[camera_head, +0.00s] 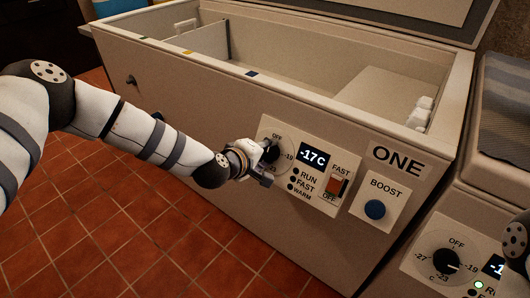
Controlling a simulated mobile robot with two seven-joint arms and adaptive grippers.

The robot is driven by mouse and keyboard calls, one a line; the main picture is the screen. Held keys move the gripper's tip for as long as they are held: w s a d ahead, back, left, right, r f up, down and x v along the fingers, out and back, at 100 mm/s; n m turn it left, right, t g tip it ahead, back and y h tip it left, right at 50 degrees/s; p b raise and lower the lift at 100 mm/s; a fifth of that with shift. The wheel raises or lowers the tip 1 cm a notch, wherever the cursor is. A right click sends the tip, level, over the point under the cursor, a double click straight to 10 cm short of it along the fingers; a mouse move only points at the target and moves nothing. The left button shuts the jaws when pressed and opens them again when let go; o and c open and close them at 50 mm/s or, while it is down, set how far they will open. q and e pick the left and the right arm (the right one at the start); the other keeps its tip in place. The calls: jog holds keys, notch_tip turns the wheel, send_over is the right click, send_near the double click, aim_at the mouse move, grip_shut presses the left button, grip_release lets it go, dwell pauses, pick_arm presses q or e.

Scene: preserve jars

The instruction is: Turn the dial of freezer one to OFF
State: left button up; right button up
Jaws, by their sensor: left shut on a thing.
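Freezer one (180,130) is an open white chest freezer with a control panel (318,202) on its front, beside a label reading ONE (398,161). Its dial (271,155) is black on a round scale with OFF at the top and -19 at the right. My left gripper (266,170) is shut on the dial and hides much of it and the left of the scale. Where the dial's pointer stands cannot be told. The display (313,156) reads -17C. The RUN, FAST and WARM lamps look dark. My right gripper is out of view.
A red FAST/OFF switch (337,186) and a blue BOOST button (375,209) sit right of the dial. A second freezer with its own dial (446,261) stands at the lower right. A part of my right arm shows at the right edge. The tiled floor (130,235) is clear.

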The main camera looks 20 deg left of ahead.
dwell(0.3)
pick_arm(q)
jog(key=o, duration=1.1)
jog(key=shift+o, duration=0.2)
jog(key=v, duration=1.2)
